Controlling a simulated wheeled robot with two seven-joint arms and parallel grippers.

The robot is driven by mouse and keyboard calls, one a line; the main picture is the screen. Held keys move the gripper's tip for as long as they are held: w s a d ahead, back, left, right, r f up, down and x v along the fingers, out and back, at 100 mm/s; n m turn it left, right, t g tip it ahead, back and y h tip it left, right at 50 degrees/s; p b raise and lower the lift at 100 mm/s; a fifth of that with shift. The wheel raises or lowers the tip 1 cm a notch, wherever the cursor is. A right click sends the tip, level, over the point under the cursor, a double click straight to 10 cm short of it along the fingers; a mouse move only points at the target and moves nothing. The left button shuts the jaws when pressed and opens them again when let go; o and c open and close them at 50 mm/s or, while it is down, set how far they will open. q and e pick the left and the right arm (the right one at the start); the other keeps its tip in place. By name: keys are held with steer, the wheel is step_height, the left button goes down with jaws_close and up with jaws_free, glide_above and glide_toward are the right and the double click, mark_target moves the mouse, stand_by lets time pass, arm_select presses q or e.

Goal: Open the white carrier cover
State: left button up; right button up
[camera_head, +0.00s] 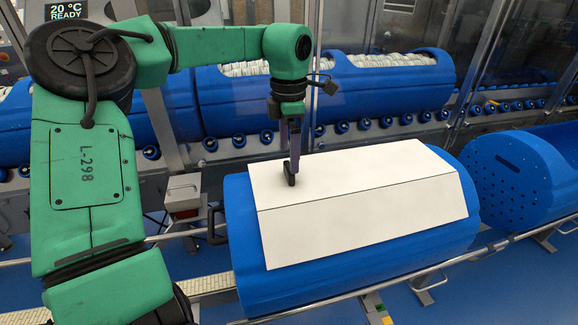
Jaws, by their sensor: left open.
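The white carrier cover (365,215) lies closed over the top of a blue tub carrier (345,275) in the centre of the head view. It has a flat top and a front panel that slopes down. My left gripper (291,175) points down at the cover's far left part. Its fingertips are at or just above the white surface; I cannot tell whether they touch. The gripper is open, and nothing shows between its fingers. My right gripper is not in view. The inside of the carrier is hidden by the cover.
Another blue carrier (390,90) with white contents stands behind on a roller conveyor (345,127). A blue carrier with a perforated end (515,178) stands close on the right. Metal rails (400,277) run along the front. A grey box (182,193) stands left of the covered carrier.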

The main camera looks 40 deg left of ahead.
arm_select(q)
step_height(320, 180, down, 5)
steer(key=shift+w+a+r, duration=0.1)
steer(key=shift+w, duration=0.05)
steer(key=shift+f, duration=0.2)
steer(key=c, duration=1.3)
jaws_close()
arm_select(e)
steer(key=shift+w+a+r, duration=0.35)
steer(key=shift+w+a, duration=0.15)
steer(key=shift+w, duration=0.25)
